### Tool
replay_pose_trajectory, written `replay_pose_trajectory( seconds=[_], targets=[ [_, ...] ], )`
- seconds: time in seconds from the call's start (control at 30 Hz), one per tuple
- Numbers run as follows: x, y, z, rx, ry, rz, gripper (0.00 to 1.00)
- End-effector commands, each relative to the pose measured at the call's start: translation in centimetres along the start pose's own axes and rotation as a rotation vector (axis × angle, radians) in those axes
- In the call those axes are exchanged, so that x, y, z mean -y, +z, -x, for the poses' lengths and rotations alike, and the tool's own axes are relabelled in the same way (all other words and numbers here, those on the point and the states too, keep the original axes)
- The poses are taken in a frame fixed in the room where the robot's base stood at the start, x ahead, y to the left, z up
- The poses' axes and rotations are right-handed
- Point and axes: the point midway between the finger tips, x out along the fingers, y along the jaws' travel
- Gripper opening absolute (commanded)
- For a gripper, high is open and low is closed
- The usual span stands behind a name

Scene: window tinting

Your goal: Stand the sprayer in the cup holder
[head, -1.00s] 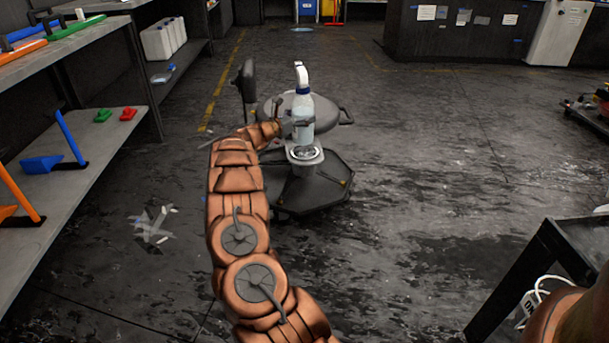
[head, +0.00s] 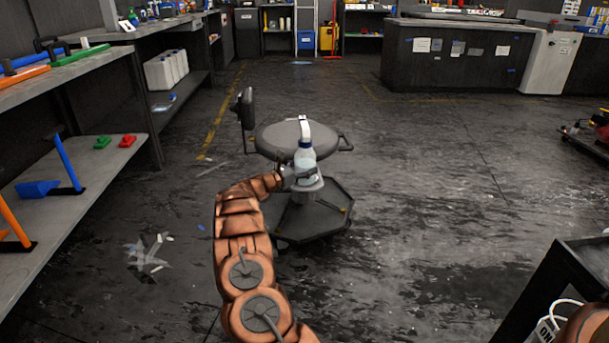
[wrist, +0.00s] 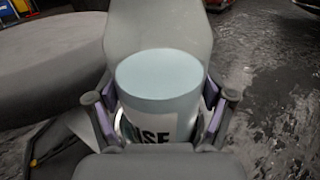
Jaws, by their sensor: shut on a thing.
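The sprayer (head: 305,158), a clear bottle with pale blue liquid, a blue collar and a white head, is upright at the front of the grey stool in the head view. My gripper (head: 299,177) is shut on its lower body from the left. The cup holder (head: 308,191) is a grey cup at the stool's front edge, and the bottle's base appears down inside it. In the wrist view the sprayer (wrist: 160,75) stands between both fingers of my gripper (wrist: 162,108), with a shiny rim partly visible around it. Its base is hidden.
The stool's round seat (head: 275,138) is just behind the sprayer, above a wide dark base (head: 310,222). Shelving (head: 95,170) with tools runs along the left. A dark cart (head: 570,265) is at the lower right. Floor right of the stool is open.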

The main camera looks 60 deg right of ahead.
Motion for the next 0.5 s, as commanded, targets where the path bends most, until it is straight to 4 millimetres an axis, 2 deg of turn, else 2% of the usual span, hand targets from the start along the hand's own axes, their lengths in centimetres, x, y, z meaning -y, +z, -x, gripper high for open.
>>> replay_pose_trajectory(
  seconds=[0.03,0.13,0.5],
  targets=[
    [0.1,-0.9,-0.1,0.001,-0.001,0.001,0.14],
    [0.0,-1.8,0.0,0.001,0.000,0.001,0.14],
    [0.0,-2.2,0.0,0.001,0.000,0.000,0.14]
  ],
)
